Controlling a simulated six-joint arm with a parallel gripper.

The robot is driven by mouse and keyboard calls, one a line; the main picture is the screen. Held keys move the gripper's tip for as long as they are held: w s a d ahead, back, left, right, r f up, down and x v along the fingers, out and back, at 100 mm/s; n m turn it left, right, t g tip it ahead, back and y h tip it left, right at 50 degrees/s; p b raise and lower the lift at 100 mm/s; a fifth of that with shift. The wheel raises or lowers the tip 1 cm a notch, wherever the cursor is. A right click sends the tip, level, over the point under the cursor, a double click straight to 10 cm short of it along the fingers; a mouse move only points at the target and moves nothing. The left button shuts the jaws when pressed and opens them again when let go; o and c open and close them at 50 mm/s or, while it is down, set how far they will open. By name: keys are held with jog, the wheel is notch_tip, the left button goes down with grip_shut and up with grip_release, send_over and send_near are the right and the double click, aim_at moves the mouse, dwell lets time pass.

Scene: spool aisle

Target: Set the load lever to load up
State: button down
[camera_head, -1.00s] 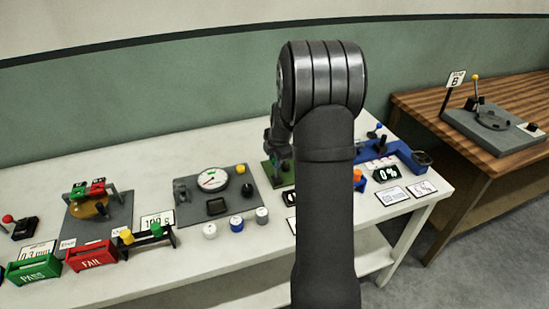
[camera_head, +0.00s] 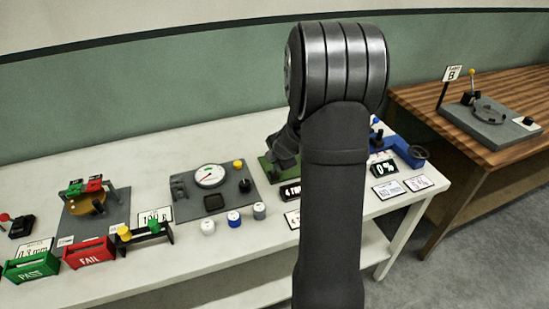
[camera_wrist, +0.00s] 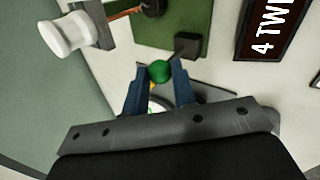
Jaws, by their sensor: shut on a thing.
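In the wrist view, my gripper (camera_wrist: 158,82) has its two blue fingers closed around a green ball knob (camera_wrist: 159,71). A dark block (camera_wrist: 188,45) on a green plate (camera_wrist: 195,12) lies just beyond the knob. In the head view, my dark arm covers the middle of the white table, and my fingertips and the knob are hidden behind it. Part of a green base (camera_head: 270,172) shows left of my arm.
A white spool-like piece (camera_wrist: 68,35) and a "4 TWI…" display (camera_wrist: 270,25) lie near my gripper. A gauge panel (camera_head: 224,202) is left of my arm. A blue device (camera_head: 405,151) and a "0%" display (camera_head: 384,168) are to its right. A wooden table (camera_head: 425,104) stands further right.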

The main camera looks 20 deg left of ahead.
jog(key=shift+s+d+f, duration=0.1)
jog(key=shift+s, duration=0.05)
dwell(0.7)
jog(key=c, duration=1.2)
grip_release()
jog(key=v, duration=1.7)
jog(key=shift+s+d, duration=0.25)
jog(key=shift+d, duration=0.05)
